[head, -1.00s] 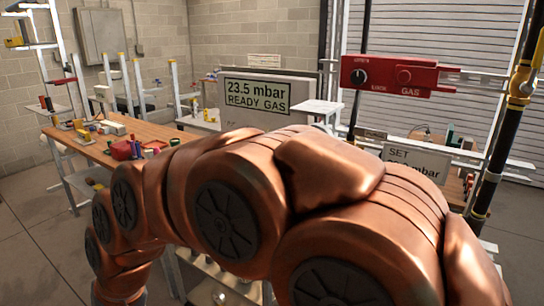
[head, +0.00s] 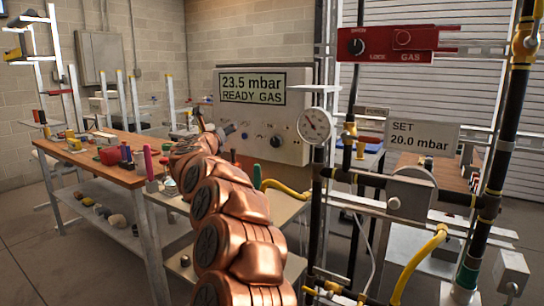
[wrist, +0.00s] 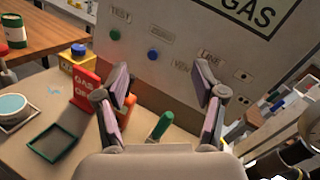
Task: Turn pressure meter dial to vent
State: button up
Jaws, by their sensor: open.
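The pressure meter (head: 305,125) is a light box with a screen reading 23.5 mbar, READY GAS. A black dial (head: 276,141) sits low on its front, right of a small blue button (head: 244,134). My gripper (head: 215,128) is at the meter's lower left in the head view, apart from the dial. In the wrist view my gripper (wrist: 162,72) is open and empty, facing the meter's front (wrist: 180,30). The green button (wrist: 115,35) and blue button show there. A label like LINE (wrist: 210,54) is by the right finger; the dial seems hidden behind that finger.
Right of the meter are a round gauge (head: 316,124), black pipes and a yellow hose (head: 285,188). A wooden table (head: 110,170) stands left.

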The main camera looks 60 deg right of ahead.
aim_at(275, 142)
jog(key=s+d+f+m+g+h+b, duration=0.1)
jog(key=s+d+f+m+g, duration=0.55)
jog(key=s+d, duration=0.2)
jog(key=shift+m+g, duration=0.25)
jog(key=shift+s+d+r+p, duration=0.15)
jog(key=shift+d+p, duration=0.35)
jog(key=shift+d, duration=1.1)
jog(key=shift+s+d+r+p, duration=0.15)
jog(key=shift+d+p, duration=0.35)
jog(key=shift+d, duration=1.1)
jog(key=shift+w+d+f, duration=0.1)
jog(key=shift+d+f, duration=0.05)
jog(key=shift+d, duration=0.3)
jog(key=c, duration=1.1)
jog(key=shift+c, duration=0.2)
